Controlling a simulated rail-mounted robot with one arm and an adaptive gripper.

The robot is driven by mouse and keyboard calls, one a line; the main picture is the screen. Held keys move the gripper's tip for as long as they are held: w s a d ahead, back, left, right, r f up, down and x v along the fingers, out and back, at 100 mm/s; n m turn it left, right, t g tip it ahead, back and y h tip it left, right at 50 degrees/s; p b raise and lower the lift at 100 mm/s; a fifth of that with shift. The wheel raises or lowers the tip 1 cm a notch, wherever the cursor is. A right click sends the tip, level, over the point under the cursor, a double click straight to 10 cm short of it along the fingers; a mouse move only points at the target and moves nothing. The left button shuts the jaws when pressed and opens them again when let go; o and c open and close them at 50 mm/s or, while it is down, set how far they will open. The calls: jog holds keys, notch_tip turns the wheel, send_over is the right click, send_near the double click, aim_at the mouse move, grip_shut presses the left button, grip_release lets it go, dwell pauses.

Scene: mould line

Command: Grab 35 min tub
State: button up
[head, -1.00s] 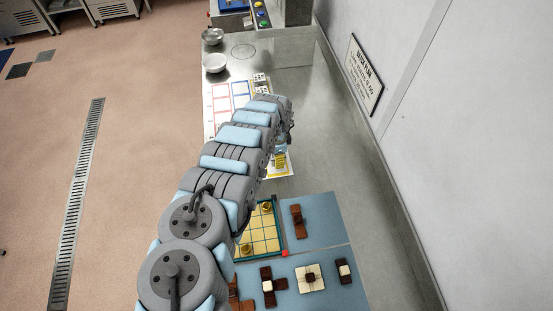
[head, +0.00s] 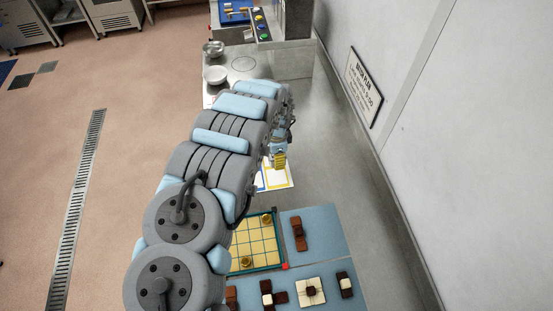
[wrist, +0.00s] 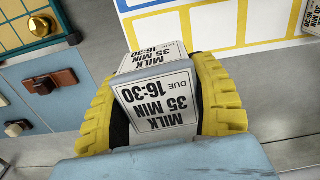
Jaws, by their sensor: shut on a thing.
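The tub (wrist: 155,100) is between my fingers in the wrist view. Its label reads MILK, 35 MIN, DUE 16:30, upside down in the picture. My gripper (wrist: 160,70) has two yellow ribbed fingers, one on each side of the tub, shut on it. In the head view my gripper (head: 279,161) is over or near a white sheet (head: 283,182) with blue and yellow outlines. The tub is too small to make out there. I cannot tell from these views how far it is above the bench.
A green-framed yellow grid board (head: 262,236) with brass knobs stands at the front, beside blue mats (head: 318,228) with brown and cream pieces. Another tagged thing (wrist: 313,15) is at the wrist view's top right. Bowls (head: 215,74) stand far back. A wall runs along the right.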

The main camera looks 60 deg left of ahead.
jog(key=shift+r+p, duration=1.6)
jog(key=shift+r, duration=1.55)
jog(key=shift+s, duration=0.1)
